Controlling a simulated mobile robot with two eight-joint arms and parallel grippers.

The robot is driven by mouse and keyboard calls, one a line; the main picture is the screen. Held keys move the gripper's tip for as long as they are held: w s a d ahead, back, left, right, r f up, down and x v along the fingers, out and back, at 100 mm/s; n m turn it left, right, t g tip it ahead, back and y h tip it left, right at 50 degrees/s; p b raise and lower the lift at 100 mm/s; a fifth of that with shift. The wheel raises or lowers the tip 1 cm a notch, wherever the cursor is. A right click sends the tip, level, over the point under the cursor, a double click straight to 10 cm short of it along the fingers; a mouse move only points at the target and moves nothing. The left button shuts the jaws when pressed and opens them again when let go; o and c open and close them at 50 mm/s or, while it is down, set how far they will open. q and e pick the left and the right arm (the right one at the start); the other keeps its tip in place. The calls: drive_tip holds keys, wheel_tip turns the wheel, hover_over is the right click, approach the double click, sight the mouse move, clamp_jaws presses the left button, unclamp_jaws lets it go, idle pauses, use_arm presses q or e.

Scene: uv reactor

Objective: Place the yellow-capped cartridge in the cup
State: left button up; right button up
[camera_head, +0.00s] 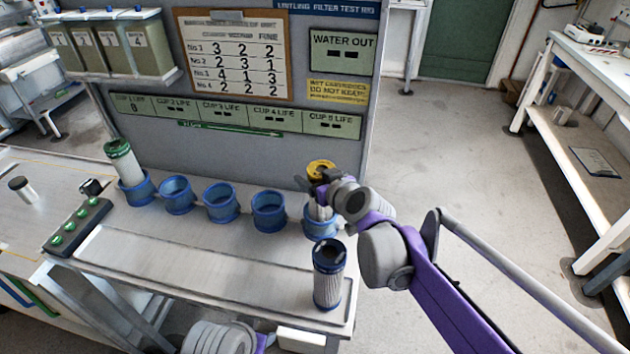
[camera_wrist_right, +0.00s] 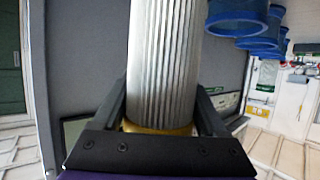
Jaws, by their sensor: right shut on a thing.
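The yellow-capped cartridge (camera_head: 321,167) stands about upright over the rightmost blue cup (camera_head: 321,228) in the head view. My right gripper (camera_head: 318,187) is shut on it just below the yellow cap. The cartridge's pale lower end overlaps the cup's rim; I cannot tell how far it is inside. In the right wrist view the pleated cartridge (camera_wrist_right: 162,60) fills the middle between both fingers, with its yellow edge near the palm and its far end out of frame. My left gripper is not in view.
Several blue cups stand in a row; the leftmost cup (camera_head: 136,190) holds a green-capped cartridge (camera_head: 122,158), and the cups between are empty. A blue-capped cartridge (camera_head: 328,276) stands at the bench's front right. A green-buttoned box (camera_head: 77,228) lies left. A panel (camera_head: 240,75) rises behind.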

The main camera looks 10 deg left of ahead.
drive_tip(key=shift+f, duration=0.55)
drive_tip(key=shift+f, duration=0.15)
drive_tip(key=o, duration=1.4)
drive_tip(key=v, duration=1.2)
drive_tip(key=shift+r+p, duration=0.3)
drive_tip(key=shift+p, duration=0.15)
